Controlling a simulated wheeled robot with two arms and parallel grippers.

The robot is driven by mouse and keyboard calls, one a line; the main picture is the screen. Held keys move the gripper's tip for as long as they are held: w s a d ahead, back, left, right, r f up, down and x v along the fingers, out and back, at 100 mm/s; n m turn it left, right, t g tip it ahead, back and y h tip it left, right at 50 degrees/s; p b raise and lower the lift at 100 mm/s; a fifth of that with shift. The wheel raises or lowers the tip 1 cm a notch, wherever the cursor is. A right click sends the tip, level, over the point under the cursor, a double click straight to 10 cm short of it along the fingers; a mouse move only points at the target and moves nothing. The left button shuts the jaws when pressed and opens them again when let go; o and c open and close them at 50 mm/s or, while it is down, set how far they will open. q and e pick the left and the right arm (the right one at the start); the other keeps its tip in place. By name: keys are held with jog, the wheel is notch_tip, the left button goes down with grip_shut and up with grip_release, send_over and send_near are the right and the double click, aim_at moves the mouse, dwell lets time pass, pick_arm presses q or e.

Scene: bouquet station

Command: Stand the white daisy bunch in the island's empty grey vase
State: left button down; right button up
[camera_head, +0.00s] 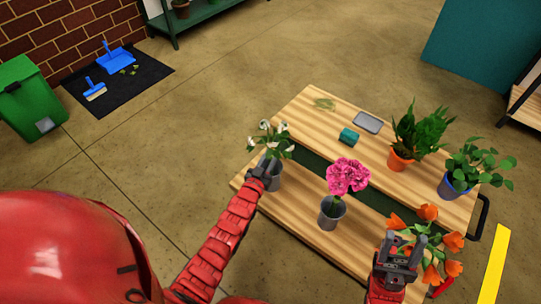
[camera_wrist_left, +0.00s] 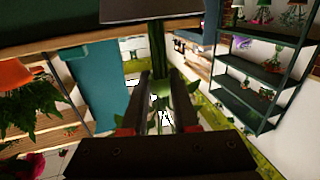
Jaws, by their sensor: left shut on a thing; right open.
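The white daisy bunch (camera_head: 272,132) is upright at the left end of the wooden island, with white blooms and green leaves. My left gripper (camera_head: 262,173) is shut on its stems, just below the leaves. A grey vase (camera_head: 274,183) stands directly below, partly hidden by the gripper. In the left wrist view, which is turned over, the green stems (camera_wrist_left: 158,48) pass between the fingers (camera_wrist_left: 165,100) and meet the grey vase's edge (camera_wrist_left: 150,10); their lower ends are hidden there. My right gripper (camera_head: 398,252) is open and empty in front of the orange flowers.
A grey vase of pink flowers (camera_head: 332,212) stands right of the daisies. Orange flowers (camera_head: 428,212) are at the right front. A fern pot (camera_head: 402,160), a blue pot (camera_head: 452,188), a teal block (camera_head: 349,136) and a grey tray (camera_head: 368,122) occupy the far side.

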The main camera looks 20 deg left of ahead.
pick_arm(q)
jog(key=shift+f+b, duration=0.35)
jog(key=shift+f, duration=0.15)
dwell(0.8)
jog(key=c, duration=0.6)
grip_release()
